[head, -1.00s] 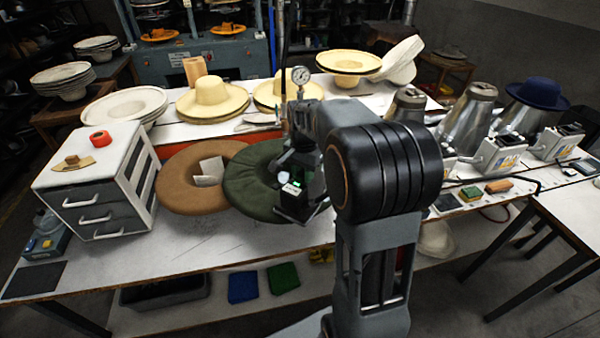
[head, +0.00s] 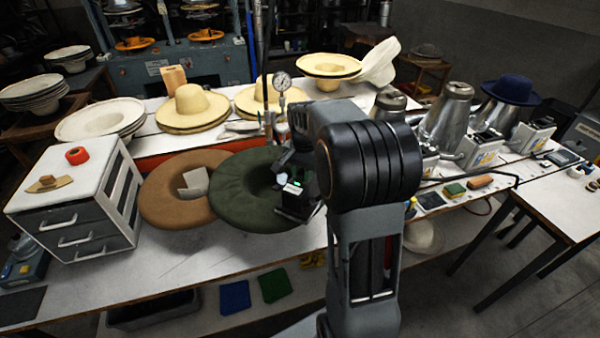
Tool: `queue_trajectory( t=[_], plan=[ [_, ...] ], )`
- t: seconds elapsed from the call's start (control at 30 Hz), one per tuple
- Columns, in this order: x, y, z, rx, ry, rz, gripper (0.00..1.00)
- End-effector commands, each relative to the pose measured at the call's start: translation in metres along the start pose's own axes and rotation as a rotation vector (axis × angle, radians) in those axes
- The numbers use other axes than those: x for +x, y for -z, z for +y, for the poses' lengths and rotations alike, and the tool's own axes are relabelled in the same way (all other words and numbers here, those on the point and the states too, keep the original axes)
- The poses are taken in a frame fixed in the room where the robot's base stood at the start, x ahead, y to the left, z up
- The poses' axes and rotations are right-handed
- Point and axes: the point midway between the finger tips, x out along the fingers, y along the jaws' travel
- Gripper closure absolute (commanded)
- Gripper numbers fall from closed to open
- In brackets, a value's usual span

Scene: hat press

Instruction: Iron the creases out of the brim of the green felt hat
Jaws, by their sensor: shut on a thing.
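The green felt hat (head: 238,207) lies on the white table with its wide dark brim spread out. My gripper (head: 291,178) is over the right side of the brim, at the end of my arm. It is shut on a dark, blocky iron (head: 298,204), which is at the brim's right part. Whether the iron touches the felt cannot be told. The arm and iron hide the right edge of the brim. Creases are too small to make out.
A brown hat (head: 165,198) with a pale piece on it lies against the green hat's left side. A white drawer unit (head: 70,222) stands further left. Straw hats (head: 193,108) stand behind. Metal cones (head: 448,112) stand at right. The table front is clear.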

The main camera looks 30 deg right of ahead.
Motion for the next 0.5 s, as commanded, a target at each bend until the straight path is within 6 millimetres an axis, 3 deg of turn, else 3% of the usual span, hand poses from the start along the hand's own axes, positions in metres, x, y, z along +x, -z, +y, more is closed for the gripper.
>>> queue_trajectory(
  t=[0.13,0.2,0.5],
  plan=[
    [-0.006,0.002,0.0,-0.001,0.002,0.004,1.0],
    [-0.021,0.002,-0.001,-0.002,0.007,0.009,1.0],
    [-0.035,0.001,-0.001,-0.003,0.005,0.006,1.0]
  ],
)
